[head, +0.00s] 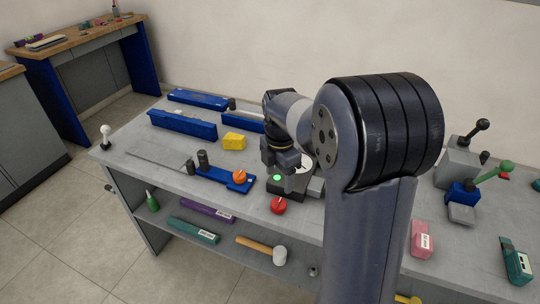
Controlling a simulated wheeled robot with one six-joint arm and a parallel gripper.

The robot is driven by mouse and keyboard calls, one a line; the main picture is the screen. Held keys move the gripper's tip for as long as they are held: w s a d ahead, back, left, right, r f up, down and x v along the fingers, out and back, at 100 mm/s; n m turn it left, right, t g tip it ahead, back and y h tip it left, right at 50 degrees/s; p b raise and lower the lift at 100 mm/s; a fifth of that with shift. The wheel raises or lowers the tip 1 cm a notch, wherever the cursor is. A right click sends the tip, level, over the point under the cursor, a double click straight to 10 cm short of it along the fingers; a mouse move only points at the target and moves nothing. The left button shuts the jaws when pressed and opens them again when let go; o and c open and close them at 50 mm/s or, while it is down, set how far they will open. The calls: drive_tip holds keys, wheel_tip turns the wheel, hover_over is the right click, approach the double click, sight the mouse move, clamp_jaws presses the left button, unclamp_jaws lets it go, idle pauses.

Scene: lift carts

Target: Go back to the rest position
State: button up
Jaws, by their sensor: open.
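My gripper (282,168) points down over the grey workbench (160,158), at the end of my arm, which rises across the right of the picture. It is open, with nothing seen between its fingers. Below and beside it is a dark device with a light round plate (299,168) and a green lit spot (277,178). I cannot tell whether the fingers touch this device. My arm hides part of the bench behind it.
A blue fixture (215,174) with an orange knob (239,177) lies left of my gripper. A red knob (279,205) is in front. A yellow block (234,141) and blue boxes (183,124) stand behind. A mallet (262,248) lies on the lower shelf. A lever device (459,162) stands right.

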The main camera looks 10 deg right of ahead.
sight(278, 202)
wheel_tip(278, 202, down, 11)
drive_tip(key=shift+r, duration=0.1)
idle(0.3)
drive_tip(key=shift+r, duration=0.1)
wheel_tip(278, 202, up, 11)
wheel_tip(278, 202, down, 11)
drive_tip(key=shift+r, duration=0.2)
drive_tip(key=shift+f, duration=0.3)
drive_tip(key=shift+m, duration=2)
drive_tip(key=shift+r, duration=0.15)
